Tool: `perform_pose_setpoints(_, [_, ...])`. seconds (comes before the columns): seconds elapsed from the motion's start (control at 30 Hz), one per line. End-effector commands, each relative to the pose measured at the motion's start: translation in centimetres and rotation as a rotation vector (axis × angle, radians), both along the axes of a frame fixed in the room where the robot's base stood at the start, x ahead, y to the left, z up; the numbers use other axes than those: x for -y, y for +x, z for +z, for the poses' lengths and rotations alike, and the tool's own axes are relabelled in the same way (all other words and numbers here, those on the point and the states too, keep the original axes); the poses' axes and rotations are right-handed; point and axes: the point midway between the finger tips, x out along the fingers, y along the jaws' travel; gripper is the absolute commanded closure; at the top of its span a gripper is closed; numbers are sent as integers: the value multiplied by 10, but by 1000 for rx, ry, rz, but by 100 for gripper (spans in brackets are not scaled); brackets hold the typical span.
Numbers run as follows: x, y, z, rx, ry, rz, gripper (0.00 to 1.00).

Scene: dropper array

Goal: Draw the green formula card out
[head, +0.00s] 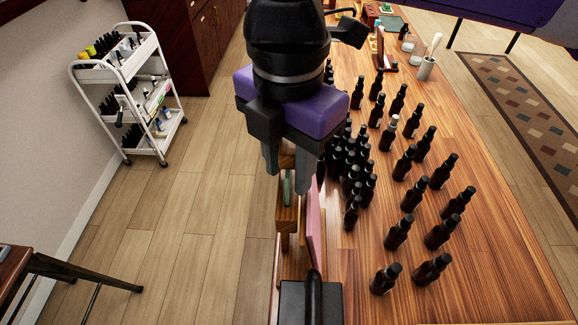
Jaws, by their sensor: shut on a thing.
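The green formula card (287,190) shows as a narrow strip, seen nearly edge-on, at a small wooden holder (287,218) on the left edge of the wooden table. My gripper (288,186) points down over it, with one grey finger on each side. It is shut on the green card; the fingers and the purple gripper body hide part of the card and holder. I cannot tell how far the card sits in the holder.
A pink panel (314,228) stands just right of the holder. Several dark dropper bottles (398,233) fill the table (490,285) to the right, some close to my gripper. A white cart (129,92) stands at the left. The floor (190,240) left of the table is clear.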

Motion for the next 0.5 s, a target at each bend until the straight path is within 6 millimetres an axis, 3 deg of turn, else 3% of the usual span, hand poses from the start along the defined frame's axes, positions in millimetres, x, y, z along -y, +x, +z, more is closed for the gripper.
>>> perform_pose_setpoints(0.03, [0, 0, 0, 0, 0, 0, 77])
perform_pose_setpoints(0.17, [0, 0, 0, 0, 0, 0, 100])
perform_pose_setpoints(0.5, [0, 0, 2, 0, 0, 0, 100])
